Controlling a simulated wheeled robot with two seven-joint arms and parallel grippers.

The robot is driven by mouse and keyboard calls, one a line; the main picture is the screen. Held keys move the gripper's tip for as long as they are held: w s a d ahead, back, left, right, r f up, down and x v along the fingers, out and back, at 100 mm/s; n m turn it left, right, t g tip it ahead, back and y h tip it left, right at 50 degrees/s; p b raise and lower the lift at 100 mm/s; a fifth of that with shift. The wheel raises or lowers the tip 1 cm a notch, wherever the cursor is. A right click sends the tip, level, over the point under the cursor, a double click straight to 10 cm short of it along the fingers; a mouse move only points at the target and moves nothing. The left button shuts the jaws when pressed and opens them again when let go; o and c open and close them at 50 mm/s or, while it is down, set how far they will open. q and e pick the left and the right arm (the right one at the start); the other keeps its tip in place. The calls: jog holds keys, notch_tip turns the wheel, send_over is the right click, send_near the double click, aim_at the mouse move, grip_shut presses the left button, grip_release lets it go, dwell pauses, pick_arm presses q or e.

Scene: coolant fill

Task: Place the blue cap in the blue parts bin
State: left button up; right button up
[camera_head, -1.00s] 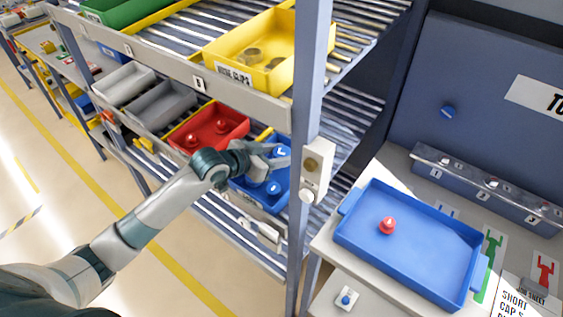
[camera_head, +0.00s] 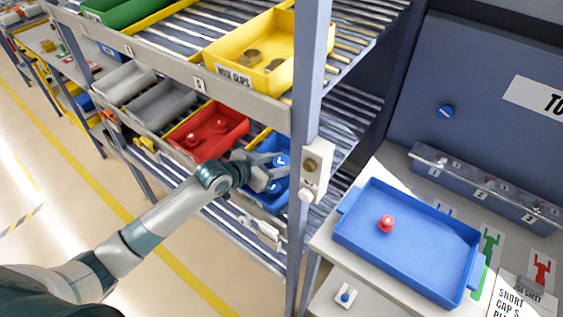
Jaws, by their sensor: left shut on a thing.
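The blue parts bin (camera_head: 268,207) sits on the lower rack shelf, beside the red bin and partly hidden by the grey post. My left gripper (camera_head: 275,168) is at this bin, over its opening. It is shut on a blue cap (camera_head: 281,160), which shows at the fingertips; I cannot tell if the cap touches the bin. Another blue cap (camera_head: 275,187) shows in the bin just below the gripper, partly covered by it. My right gripper is not in view.
A red bin (camera_head: 232,124) with red caps is left of the blue bin. The grey rack post (camera_head: 308,90) with a white device (camera_head: 316,172) stands close to the right. A blue tray (camera_head: 410,250) holding a red cap (camera_head: 386,224) lies on the bench.

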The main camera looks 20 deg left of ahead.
pick_arm(q)
jog(key=o, duration=1)
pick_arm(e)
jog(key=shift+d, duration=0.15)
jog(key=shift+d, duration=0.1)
pick_arm(q)
jog(key=shift+s+a+r, duration=0.15)
jog(key=shift+s+a, duration=0.1)
jog(key=shift+s, duration=0.1)
jog(key=b+v, duration=0.2)
jog(key=v, duration=0.8)
jog(key=shift+b, duration=0.4)
jog(key=shift+s+a+r, duration=0.25)
jog(key=shift+s+r, duration=0.05)
jog(key=shift+s, duration=0.1)
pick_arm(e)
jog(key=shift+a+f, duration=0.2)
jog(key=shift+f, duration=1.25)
